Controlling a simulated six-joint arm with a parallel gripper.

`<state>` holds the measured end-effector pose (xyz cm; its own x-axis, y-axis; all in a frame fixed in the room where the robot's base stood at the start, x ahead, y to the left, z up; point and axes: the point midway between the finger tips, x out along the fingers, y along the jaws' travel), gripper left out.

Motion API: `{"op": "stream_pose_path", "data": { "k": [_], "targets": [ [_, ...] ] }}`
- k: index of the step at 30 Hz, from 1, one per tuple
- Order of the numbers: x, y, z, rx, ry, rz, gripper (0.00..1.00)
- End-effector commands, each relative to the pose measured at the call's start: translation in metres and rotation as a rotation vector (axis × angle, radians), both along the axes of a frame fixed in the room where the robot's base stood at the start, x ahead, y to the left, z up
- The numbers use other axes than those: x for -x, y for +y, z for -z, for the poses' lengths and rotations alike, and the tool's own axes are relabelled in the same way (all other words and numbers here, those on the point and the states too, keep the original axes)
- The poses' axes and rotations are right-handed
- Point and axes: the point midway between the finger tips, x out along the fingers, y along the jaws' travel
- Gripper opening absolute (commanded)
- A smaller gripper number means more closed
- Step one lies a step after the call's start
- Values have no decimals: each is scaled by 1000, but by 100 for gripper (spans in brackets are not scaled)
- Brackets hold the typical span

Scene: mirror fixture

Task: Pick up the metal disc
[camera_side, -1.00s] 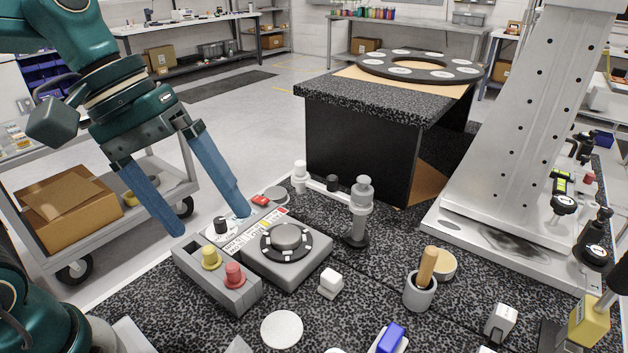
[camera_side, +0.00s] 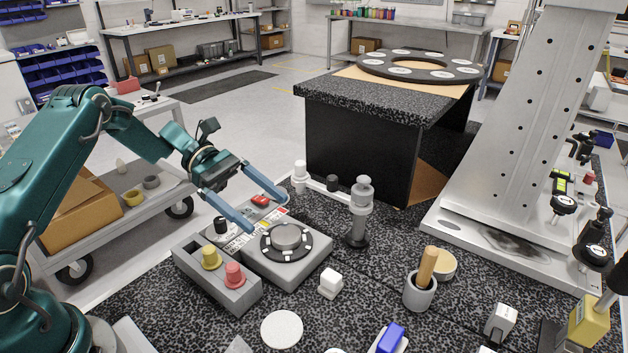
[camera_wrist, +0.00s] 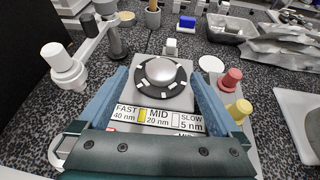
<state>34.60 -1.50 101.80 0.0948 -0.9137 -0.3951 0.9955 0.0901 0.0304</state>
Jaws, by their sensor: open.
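A round silvery metal disc (camera_side: 287,235) with a domed top sits in a black ring with white marks (camera_side: 268,254) on a grey block (camera_side: 290,276). In the wrist view the disc (camera_wrist: 160,70) lies ahead, between the two blue fingers. My gripper (camera_side: 268,214) is open and empty, its fingertips just behind and above the disc, apart from it. The wrist view shows its fingers (camera_wrist: 160,77) spread wider than the disc. A separate flat pale disc (camera_side: 281,329) lies on the speckled table nearer the side camera.
Yellow (camera_side: 211,257) and red (camera_side: 234,275) knobs stand on a grey box left of the block. A grey post (camera_side: 359,210) stands to the right, with a white cube (camera_side: 331,284) nearer. A mortar with a wooden pestle (camera_side: 420,290) is further right.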

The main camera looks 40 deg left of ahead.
Motion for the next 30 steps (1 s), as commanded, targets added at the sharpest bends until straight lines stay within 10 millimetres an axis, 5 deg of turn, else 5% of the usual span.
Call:
{"op": "stream_pose_path", "data": {
  "k": [5,16,25,26,30],
  "targets": [
    [3,0,13,21,32,-23,100],
    [-1,-39,28,18,30,-20,100],
    [-1,-41,29,16,29,-21,100],
    [-1,-41,29,16,29,-21,96],
    [-1,-41,29,16,29,-20,42]
  ]
}}
